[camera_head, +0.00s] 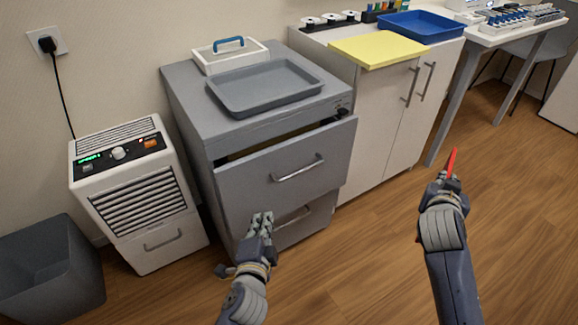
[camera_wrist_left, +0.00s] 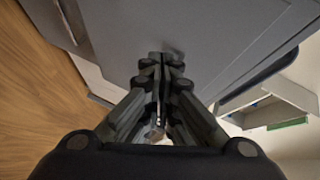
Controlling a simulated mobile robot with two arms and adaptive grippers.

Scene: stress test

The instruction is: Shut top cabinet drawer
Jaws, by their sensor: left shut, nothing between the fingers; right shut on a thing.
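The grey cabinet (camera_head: 196,98) stands against the wall in the head view. Its top drawer (camera_head: 247,180) is pulled part way out, with a dark gap above its front panel and a silver handle (camera_head: 298,168). The lower drawer (camera_head: 318,214) appears closed. My left gripper (camera_head: 262,220) is shut and empty, in front of the lower left part of the top drawer front; contact is unclear. It also shows shut in the left wrist view (camera_wrist_left: 165,62), close to a grey panel. My right gripper (camera_head: 447,180) is shut on a red thin object (camera_head: 452,160), over the floor at right.
A grey tray (camera_head: 315,80) and a white box with blue handle (camera_head: 205,64) sit on the cabinet. A white dehumidifier (camera_head: 125,222) and grey bin (camera_head: 85,265) stand left. A white cupboard (camera_head: 372,120) stands right. The wooden floor (camera_head: 365,270) between my arms is clear.

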